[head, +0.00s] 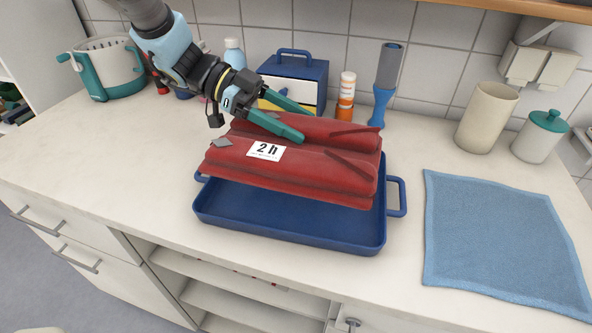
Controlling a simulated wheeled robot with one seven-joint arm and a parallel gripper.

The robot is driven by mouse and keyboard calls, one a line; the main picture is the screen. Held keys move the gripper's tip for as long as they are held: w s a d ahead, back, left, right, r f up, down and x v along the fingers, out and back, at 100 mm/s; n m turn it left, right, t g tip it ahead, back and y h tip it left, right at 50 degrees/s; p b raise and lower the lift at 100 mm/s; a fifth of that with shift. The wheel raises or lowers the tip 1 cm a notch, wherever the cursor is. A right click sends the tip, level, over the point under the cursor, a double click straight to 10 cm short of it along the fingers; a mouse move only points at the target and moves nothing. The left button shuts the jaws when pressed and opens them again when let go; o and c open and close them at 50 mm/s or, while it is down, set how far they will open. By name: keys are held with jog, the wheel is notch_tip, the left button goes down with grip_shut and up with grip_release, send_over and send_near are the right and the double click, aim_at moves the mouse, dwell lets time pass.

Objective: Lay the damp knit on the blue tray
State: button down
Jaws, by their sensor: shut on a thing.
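The damp knit is a folded red cloth (330,174) with a white "2 h" label. It is above the back part of the blue tray (290,238), whose front part shows bare and empty. The knit's front edge looks a little above the tray floor; whether its back part touches the tray is hidden. My gripper (304,124), with green fingers, comes from the upper left and is shut on the knit's upper back part. The exact grip between the fingers is partly hidden by the cloth.
A blue cloth (500,240) lies flat to the right of the tray. Behind stand a blue box (296,72), an orange bottle (346,98), a lint roller (384,85), a beige cup (487,118) and a green-lidded jar (538,138). A basket (106,68) stands at the left. Counter left of the tray is clear.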

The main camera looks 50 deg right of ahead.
notch_tip(320, 180, down, 7)
jog(key=shift+r+p, duration=0.2)
jog(key=shift+p, duration=0.5)
jog(key=shift+f, duration=0.4)
